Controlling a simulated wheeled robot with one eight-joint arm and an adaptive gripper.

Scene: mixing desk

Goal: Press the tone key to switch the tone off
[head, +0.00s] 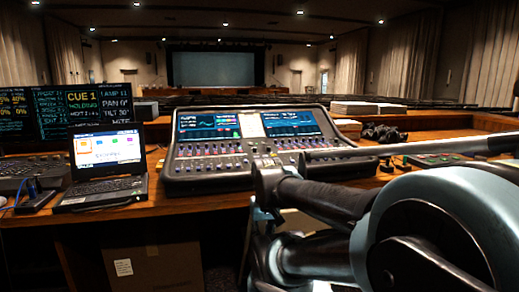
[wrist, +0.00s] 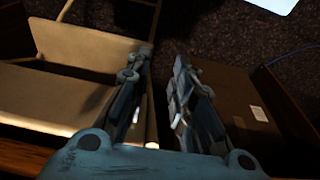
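The mixing console (head: 250,150) stands on the wooden desk in the middle of the head view, with lit screens above rows of faders and keys. I cannot make out which key is the tone key. A small dark panel with a green area (head: 436,160) lies on the desk at the right; its keys are too small to tell. My gripper (wrist: 161,62) shows in the wrist view with its two fingers apart and nothing between them. It points down toward the floor, and no keys show in that view. In the head view my arm covers the desk's right front.
An open laptop (head: 103,160) stands left of the console, with monitors (head: 85,108) behind it. Dark objects (head: 384,134) and paper stacks (head: 368,108) lie at the right. In the wrist view a cardboard box (wrist: 235,95) is at right, a beige thing (wrist: 85,60) at left.

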